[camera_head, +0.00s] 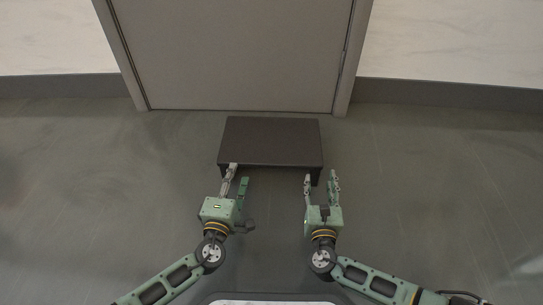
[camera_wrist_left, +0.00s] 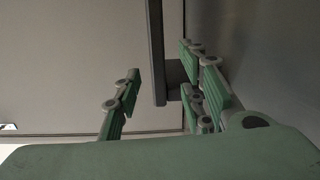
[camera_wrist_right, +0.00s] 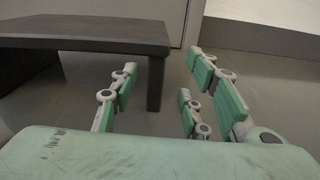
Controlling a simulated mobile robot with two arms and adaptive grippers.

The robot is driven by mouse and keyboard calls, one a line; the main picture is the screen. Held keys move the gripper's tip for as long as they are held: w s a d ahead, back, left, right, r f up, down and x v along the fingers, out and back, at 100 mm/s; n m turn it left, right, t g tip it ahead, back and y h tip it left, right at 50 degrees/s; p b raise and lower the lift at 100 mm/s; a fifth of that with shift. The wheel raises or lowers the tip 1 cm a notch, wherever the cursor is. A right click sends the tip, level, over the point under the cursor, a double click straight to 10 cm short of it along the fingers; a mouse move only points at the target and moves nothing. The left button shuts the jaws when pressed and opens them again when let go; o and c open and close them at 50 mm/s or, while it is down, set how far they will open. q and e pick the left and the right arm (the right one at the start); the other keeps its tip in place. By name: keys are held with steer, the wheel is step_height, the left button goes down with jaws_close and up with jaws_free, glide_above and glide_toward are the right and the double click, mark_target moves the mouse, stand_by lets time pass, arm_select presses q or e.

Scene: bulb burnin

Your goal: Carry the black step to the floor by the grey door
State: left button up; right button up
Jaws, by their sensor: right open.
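The black step (camera_head: 270,140) is level in front of the grey door (camera_head: 235,55), with its long side along it. A narrow strip of floor shows between them. In the right wrist view its leg (camera_wrist_right: 155,85) appears to reach the floor. My left gripper (camera_head: 237,181) is open at the step's near left corner; the step's edge (camera_wrist_left: 156,50) shows between its fingers in the left wrist view. My right gripper (camera_head: 321,182) is open at the near right corner, its fingers apart on either side of the leg in its wrist view. Contact cannot be told.
The grey floor (camera_head: 430,180) is clear left and right of the step. Pale walls with a dark skirting board (camera_head: 450,94) flank the door frame (camera_head: 350,60).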

mark_target(244, 145)
arm_select(q)
steer(key=shift+w+d+r+m, duration=0.15)
steer(key=shift+d+m, duration=0.05)
steer(key=shift+m, duration=0.3)
arm_select(e)
steer(key=shift+w+a+r+n, duration=0.1)
steer(key=shift+n, duration=0.2)
steer(key=shift+w, duration=0.1)
arm_select(q)
steer(key=w, duration=0.4)
steer(key=w+d, duration=0.1)
steer(key=w, duration=0.6)
steer(key=shift+w+d, duration=0.4)
arm_select(e)
steer(key=w, duration=1.1)
steer(key=shift+w, duration=0.4)
arm_select(q)
jaws_close()
arm_select(e)
steer(key=shift+d, duration=0.2)
jaws_close()
arm_select(q)
steer(key=shift+r, duration=0.15)
arm_select(e)
steer(key=shift+w+r, duration=0.1)
steer(key=shift+r, duration=0.1)
